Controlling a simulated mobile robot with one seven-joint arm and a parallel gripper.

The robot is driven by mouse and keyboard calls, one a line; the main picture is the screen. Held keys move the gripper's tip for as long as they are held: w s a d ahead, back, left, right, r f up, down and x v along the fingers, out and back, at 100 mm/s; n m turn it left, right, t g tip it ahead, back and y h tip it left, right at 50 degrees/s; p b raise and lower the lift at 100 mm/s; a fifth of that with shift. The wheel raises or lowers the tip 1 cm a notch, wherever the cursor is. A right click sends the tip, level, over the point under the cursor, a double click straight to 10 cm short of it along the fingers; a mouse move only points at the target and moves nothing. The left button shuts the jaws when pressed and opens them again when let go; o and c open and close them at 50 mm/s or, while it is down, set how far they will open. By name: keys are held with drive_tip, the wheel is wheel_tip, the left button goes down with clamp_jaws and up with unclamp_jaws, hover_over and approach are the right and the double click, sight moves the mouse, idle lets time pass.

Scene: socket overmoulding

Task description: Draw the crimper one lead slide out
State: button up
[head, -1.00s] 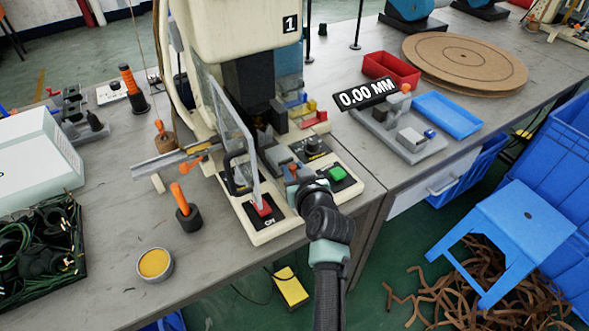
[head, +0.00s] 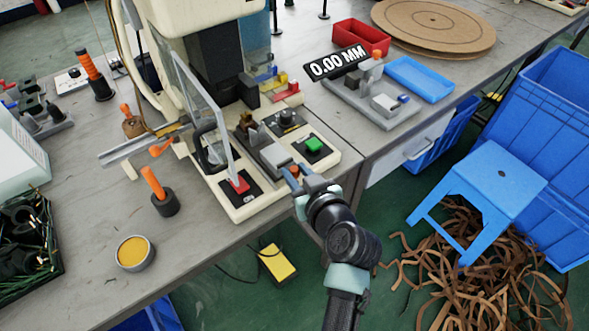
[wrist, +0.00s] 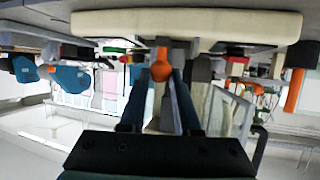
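The crimper one (head: 215,45) is a cream press marked "1" in the earlier head frame, with a cream base on the table. Its lead slide (head: 275,156) is a grey block between the red and green buttons, reaching towards the front edge of the base. An orange knob (head: 294,170) is at its front end. My gripper (head: 300,179) is at the front of the base, its fingers closed around the knob. In the wrist view, upside down, the orange knob (wrist: 160,70) sits between my two fingertips (wrist: 163,75). Finger contact is partly hidden.
A clear guard (head: 205,110) and red button (head: 238,185) stand left of the slide. A green button (head: 314,145) is on the right. A grey gauge fixture (head: 370,102) stands further right. A blue stool (head: 490,190) and brown scraps are on the floor.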

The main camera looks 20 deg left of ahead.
drive_tip(key=o, duration=0.5)
drive_tip(key=shift+s+d, duration=0.15)
drive_tip(key=shift+d, duration=0.1)
drive_tip(key=shift+c, duration=0.2)
drive_tip(key=shift+a, duration=0.1)
drive_tip(key=v, duration=1.3)
